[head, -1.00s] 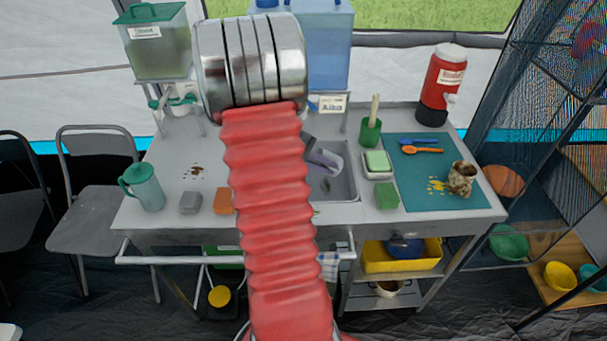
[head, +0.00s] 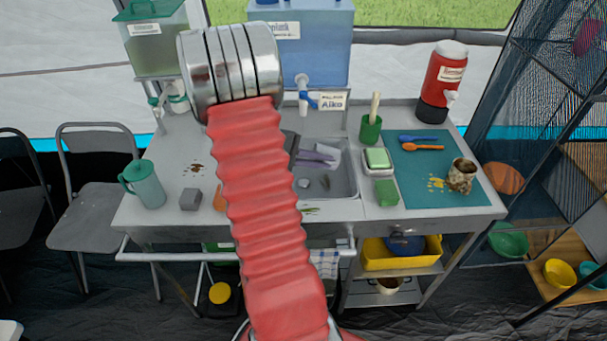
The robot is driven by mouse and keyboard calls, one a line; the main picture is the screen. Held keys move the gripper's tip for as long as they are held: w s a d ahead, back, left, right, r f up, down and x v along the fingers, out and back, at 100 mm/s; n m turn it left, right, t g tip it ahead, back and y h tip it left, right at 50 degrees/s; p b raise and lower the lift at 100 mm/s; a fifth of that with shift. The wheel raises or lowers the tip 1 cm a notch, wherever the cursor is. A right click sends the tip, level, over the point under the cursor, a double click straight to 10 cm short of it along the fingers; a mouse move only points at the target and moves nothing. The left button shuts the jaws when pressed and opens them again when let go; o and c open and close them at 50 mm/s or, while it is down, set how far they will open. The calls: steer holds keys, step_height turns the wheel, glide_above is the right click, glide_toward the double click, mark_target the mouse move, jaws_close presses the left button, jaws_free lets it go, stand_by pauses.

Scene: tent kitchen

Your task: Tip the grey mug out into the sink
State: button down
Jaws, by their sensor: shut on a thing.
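The grey mug (head: 327,154) is over the sink in the head view, small and partly covered by my gripper's fingers. It looks tilted well over, but its mouth and inside cannot be made out. My gripper (head: 318,157) reaches out from behind my red arm, and its purplish fingers are shut on the mug. The metal sink (head: 351,184) lies below, its left part hidden by my arm. A small pale lump and a dark spot show on the sink's floor.
A green brush pot (head: 370,131), a soap dish (head: 378,160) and a green sponge (head: 386,193) stand right of the sink. A blue water tank (head: 318,50) with a tap stands behind it. A teal jug (head: 146,186) is at the left.

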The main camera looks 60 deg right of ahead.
steer(key=shift+w+a+r+g+h+p, duration=0.15)
steer(key=shift+w+a+g+h+p, duration=0.15)
steer(key=shift+w+g, duration=0.3)
steer(key=shift+w, duration=0.15)
steer(key=shift+w+a+r+n+g+h+p, duration=0.2)
steer(key=shift+w+n+g+h+p, duration=0.25)
steer(key=shift+g+p, duration=0.35)
steer(key=shift+w+a+h+p, duration=0.1)
steer(key=shift+w+h+p, duration=0.1)
steer(key=shift+h+p, duration=0.1)
steer(key=shift+w+g, duration=0.2)
steer(key=shift+g, duration=0.2)
steer(key=r, duration=0.1)
steer(key=r+g+h, duration=0.1)
steer(key=w+r+n, duration=0.1)
steer(key=shift+a+r+h+p, duration=0.1)
steer(key=shift+a+h+p, duration=0.2)
steer(key=shift+p, duration=0.1)
stand_by(0.9)
